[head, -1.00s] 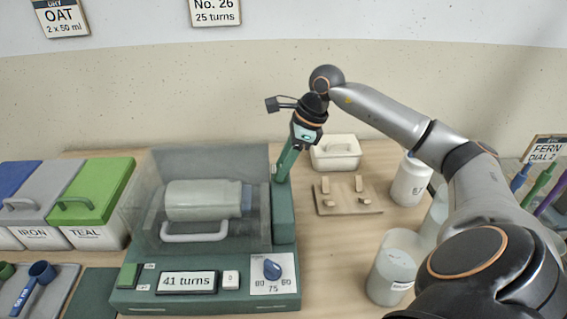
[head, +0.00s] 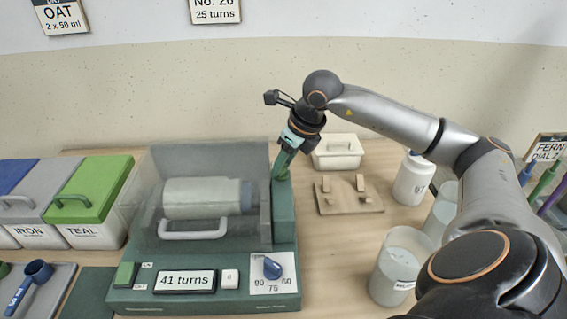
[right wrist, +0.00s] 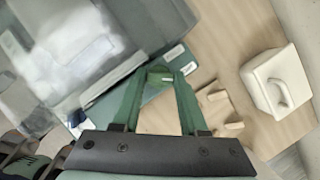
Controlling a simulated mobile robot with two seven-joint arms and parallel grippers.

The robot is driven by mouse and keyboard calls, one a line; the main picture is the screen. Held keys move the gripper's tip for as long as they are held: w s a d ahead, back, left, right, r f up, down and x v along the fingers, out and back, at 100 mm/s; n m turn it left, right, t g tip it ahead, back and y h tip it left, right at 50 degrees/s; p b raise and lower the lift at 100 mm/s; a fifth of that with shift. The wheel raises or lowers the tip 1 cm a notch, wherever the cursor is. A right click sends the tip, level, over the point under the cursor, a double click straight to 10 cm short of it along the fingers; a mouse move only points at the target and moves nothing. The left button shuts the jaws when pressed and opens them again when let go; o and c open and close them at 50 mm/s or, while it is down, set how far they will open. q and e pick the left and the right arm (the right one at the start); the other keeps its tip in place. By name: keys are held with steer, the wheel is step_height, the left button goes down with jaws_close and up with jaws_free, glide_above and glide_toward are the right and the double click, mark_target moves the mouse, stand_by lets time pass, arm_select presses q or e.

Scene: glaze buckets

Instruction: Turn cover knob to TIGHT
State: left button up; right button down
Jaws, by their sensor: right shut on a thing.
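My right gripper (head: 282,172) reaches down to the back right corner of the green mill (head: 200,302). In the right wrist view its two green fingers (right wrist: 160,76) come together on the small cover knob (right wrist: 160,73) at the mill's end. Its fingers mostly hide the knob in the head view, and I cannot read any TIGHT mark. The clear cover (head: 165,158) stands over a pale jar (head: 200,198) lying on its side. The display (head: 185,281) reads 41 turns. A blue dial (head: 272,268) sits at the front right. My left gripper is not in view.
A wooden rack (head: 345,205) and a white lidded box (head: 338,152) stand right of the mill. Lidded bins (head: 95,200) stand on the left.

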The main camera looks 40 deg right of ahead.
steer(key=shift+m, duration=0.6)
steer(key=shift+c, duration=2.2)
jaws_free()
steer(key=n+y, duration=0.1)
steer(key=n, duration=0.3)
steer(key=shift+p, duration=0.3)
steer(key=n, duration=0.2)
steer(key=n+g+y+p, duration=0.1)
steer(key=n, duration=0.1)
steer(key=shift+w+d+r+y, duration=0.1)
steer(key=shift+d+y, duration=0.05)
steer(key=shift+y, duration=0.15)
steer(key=shift+d+r+n+g, duration=0.1)
steer(key=shift+r+n+g, duration=0.2)
steer(key=shift+n, duration=0.3)
steer(key=v, duration=1.2)
steer(key=shift+p, duration=0.4)
